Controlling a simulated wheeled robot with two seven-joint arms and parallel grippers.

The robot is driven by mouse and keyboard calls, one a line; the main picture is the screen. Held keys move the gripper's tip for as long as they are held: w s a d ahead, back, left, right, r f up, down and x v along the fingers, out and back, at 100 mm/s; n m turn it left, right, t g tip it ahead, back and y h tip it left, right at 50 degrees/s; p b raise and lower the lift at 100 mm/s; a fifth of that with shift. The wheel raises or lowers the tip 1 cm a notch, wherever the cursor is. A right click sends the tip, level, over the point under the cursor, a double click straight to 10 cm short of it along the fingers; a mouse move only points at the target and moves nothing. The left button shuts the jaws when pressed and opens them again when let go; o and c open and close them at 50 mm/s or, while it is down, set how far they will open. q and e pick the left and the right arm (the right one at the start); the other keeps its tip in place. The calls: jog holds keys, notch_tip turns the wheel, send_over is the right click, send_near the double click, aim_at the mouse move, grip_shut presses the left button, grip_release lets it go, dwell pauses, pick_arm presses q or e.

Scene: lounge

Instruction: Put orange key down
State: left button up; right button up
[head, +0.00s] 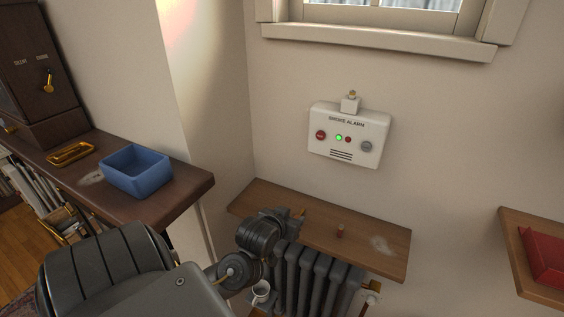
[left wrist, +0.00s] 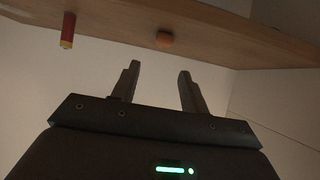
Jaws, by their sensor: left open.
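A small orange piece, which may be the orange key (left wrist: 165,39), shows at the shelf surface in the left wrist view, beyond and between my fingertips. Its full shape cannot be made out. The wooden shelf (head: 325,235) is above the radiator. My right gripper is not in view.
A small red cylinder (head: 340,231) with a yellowish end, also in the left wrist view (left wrist: 68,30), stands on the shelf. A blue box (head: 136,170) sits at left, a smoke alarm (head: 348,137) on the wall.

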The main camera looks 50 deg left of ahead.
pick_arm(q)
jog(key=p+v, duration=0.3)
jog(key=v, duration=0.3)
jog(key=shift+p, duration=0.3)
